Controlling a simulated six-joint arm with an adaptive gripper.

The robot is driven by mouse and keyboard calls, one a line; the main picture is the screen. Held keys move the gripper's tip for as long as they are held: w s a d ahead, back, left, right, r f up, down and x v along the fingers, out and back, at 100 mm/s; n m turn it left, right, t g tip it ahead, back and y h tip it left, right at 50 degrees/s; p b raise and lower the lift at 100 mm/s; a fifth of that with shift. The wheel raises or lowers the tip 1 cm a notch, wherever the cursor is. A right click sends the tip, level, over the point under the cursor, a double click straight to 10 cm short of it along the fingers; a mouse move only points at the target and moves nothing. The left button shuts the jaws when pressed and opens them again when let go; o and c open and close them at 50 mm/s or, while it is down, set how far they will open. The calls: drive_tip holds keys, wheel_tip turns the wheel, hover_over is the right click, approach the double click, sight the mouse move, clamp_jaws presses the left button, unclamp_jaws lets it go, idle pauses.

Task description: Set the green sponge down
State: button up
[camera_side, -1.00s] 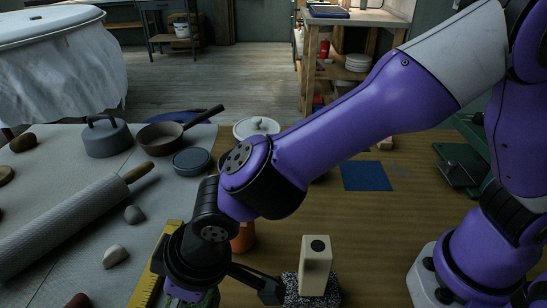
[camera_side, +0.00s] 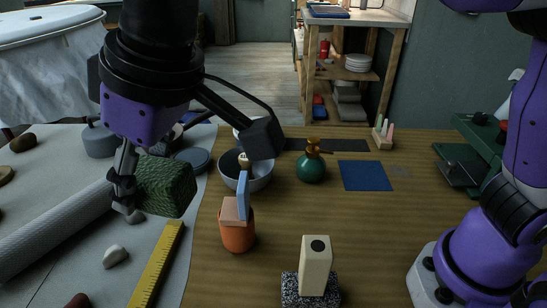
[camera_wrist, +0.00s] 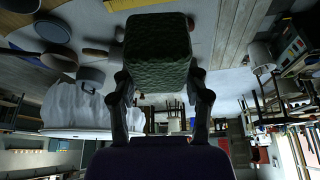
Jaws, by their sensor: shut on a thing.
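The green sponge (camera_side: 165,187) is a dark green, textured block. My gripper (camera_side: 150,185) is shut on it and holds it in the air, above the grey cloth and near the yellow ruler in the side view. The sponge (camera_wrist: 158,50) also fills the upper middle of the wrist view, between the two fingers of my gripper (camera_wrist: 160,85). Its far side is hidden.
An orange cup (camera_side: 238,234) with tools stands beside a grey bowl (camera_side: 247,172). A yellow ruler (camera_side: 157,265) lies along the cloth edge. A green bottle (camera_side: 311,168), a blue mat (camera_side: 365,176) and a pale block (camera_side: 316,266) stand or lie on the wood, which has clear room between them.

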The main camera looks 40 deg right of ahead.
drive_tip(key=w+d+m+h, duration=0.2)
drive_tip(key=w+d+m, duration=0.2)
drive_tip(key=w+d, duration=0.4)
drive_tip(key=m+h, duration=0.4)
drive_tip(key=m, duration=0.8)
hover_over(324, 135)
drive_tip(key=s+a, duration=0.1)
drive_tip(key=shift+g, duration=0.3)
wheel_tip(324, 135, down, 18)
drive_tip(key=shift+s+a+f, duration=0.1)
drive_tip(key=shift+a, duration=0.05)
drive_tip(key=shift+f, duration=2)
drive_tip(key=shift+f, duration=0.15)
